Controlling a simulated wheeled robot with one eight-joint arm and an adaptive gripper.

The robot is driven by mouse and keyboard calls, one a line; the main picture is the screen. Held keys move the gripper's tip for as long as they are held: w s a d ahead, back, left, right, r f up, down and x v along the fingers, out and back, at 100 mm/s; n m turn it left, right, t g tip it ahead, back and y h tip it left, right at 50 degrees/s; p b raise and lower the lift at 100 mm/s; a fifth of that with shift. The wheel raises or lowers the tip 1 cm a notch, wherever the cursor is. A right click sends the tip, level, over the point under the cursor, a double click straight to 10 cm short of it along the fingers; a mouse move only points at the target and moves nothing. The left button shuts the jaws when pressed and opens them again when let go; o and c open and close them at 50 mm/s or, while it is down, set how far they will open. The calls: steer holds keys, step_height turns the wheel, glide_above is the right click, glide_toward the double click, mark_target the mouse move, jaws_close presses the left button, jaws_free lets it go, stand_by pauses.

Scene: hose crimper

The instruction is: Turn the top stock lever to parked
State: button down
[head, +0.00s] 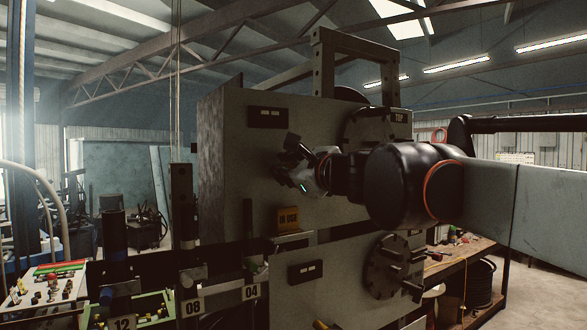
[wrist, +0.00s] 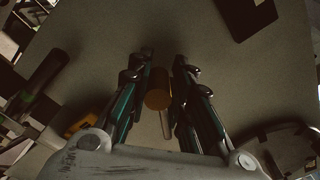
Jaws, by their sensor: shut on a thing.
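The grey machine panel (head: 240,140) carries a round dark disc labelled TOP (head: 372,127), partly covered by my arm. My gripper (head: 290,163) is at the panel face, left of this disc. In the wrist view, my gripper (wrist: 163,68) is shut on the amber knob (wrist: 158,92) of the top stock lever, one finger on each side. A thin pale rod (wrist: 165,124) shows below the knob. The lever's knob is hidden in the head view. A yellow IN USE plate (head: 289,218) sits on the panel below my gripper.
A second round disc (head: 390,266) with a short handle is lower on the panel. Dark label plates (head: 267,116) are fixed to the panel. Numbered racks 08 and 04 (head: 220,296) stand in front at lower left. A workbench (head: 468,250) is at the right.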

steer(key=shift+f, duration=0.35)
steer(key=c, duration=1.5)
jaws_free()
steer(key=shift+s, duration=0.1)
steer(key=shift+r, duration=0.1)
steer(key=v, duration=1.2)
